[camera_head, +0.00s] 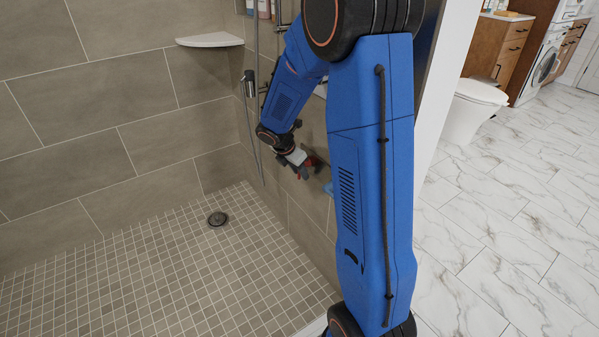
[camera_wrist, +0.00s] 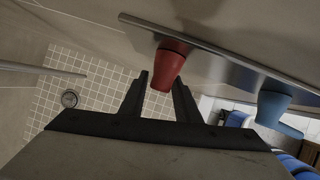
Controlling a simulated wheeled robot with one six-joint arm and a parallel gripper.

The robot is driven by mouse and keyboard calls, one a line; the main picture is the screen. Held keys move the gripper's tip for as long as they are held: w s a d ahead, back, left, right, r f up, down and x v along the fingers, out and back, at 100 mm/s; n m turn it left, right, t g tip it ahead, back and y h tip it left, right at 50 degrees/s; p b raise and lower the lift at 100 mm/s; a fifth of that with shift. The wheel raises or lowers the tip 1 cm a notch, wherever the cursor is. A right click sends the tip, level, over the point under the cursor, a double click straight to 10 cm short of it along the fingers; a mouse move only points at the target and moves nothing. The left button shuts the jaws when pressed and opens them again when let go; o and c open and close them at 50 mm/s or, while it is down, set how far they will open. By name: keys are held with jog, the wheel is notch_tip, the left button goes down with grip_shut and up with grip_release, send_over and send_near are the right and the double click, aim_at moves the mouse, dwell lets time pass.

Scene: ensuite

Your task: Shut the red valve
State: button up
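The red valve (camera_wrist: 168,68) has a tapered red handle on a metal plate (camera_wrist: 222,62) on the shower wall. In the wrist view, my gripper (camera_wrist: 160,78) has its two dark fingers apart, with the red handle's end between or just beyond their tips. I cannot tell whether either finger touches it. In the head view, my gripper (camera_head: 304,166) is low by the wall and a small red part (camera_head: 302,173) shows beside it, mostly hidden.
A blue valve handle (camera_wrist: 272,106) sits on the same plate, right of the red one; it also shows in the head view (camera_head: 328,189). A drain (camera_head: 217,219) lies in the open tiled floor (camera_head: 150,270). A corner shelf (camera_head: 210,40) and a hose (camera_head: 250,130) are on the walls.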

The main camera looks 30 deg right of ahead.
jog(key=v, duration=1.7)
jog(key=shift+r, duration=0.15)
